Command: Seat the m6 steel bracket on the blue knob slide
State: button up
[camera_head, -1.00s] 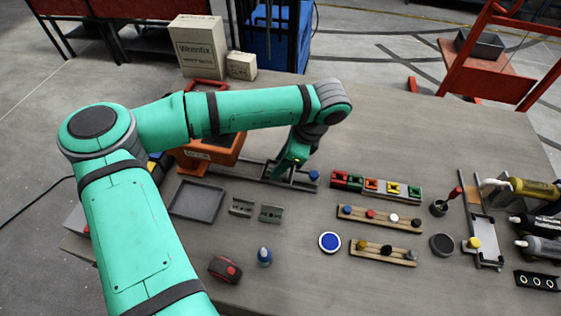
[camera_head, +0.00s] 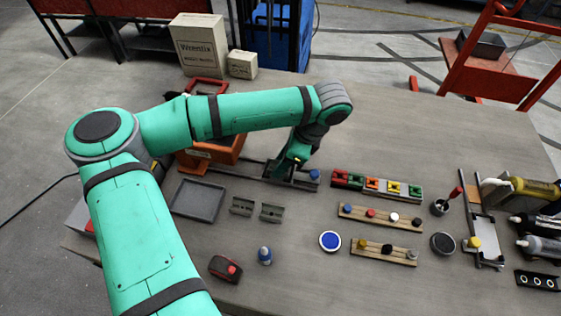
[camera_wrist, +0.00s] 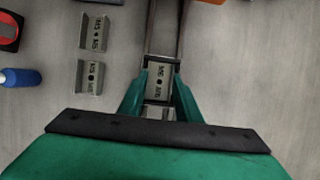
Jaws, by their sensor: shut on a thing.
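My gripper (camera_wrist: 160,88) is shut on the M6 steel bracket (camera_wrist: 159,77), a small grey piece with dark lettering and a hole. In the wrist view the bracket lies between my fingers, over or within the dark rails of the slide (camera_wrist: 163,28); I cannot tell whether it rests fully down. In the head view my gripper (camera_head: 283,173) is low over the slide, and the bracket is hidden there. The blue knob (camera_head: 313,175) stands at the right end of the slide.
Two grey brackets (camera_head: 241,206) (camera_head: 271,212) lie in front of the slide, beside a grey tray (camera_head: 198,201). A row of coloured blocks (camera_head: 377,187) stands right of the knob. An orange bin (camera_head: 213,148) is close behind the slide.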

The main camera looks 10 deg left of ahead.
jog(key=shift+f, duration=0.1)
dwell(0.3)
jog(key=o, duration=1.2)
jog(key=shift+o, duration=0.5)
jog(key=shift+o, duration=1.3)
jog(key=shift+w, duration=0.1)
jog(key=shift+r, duration=3.05)
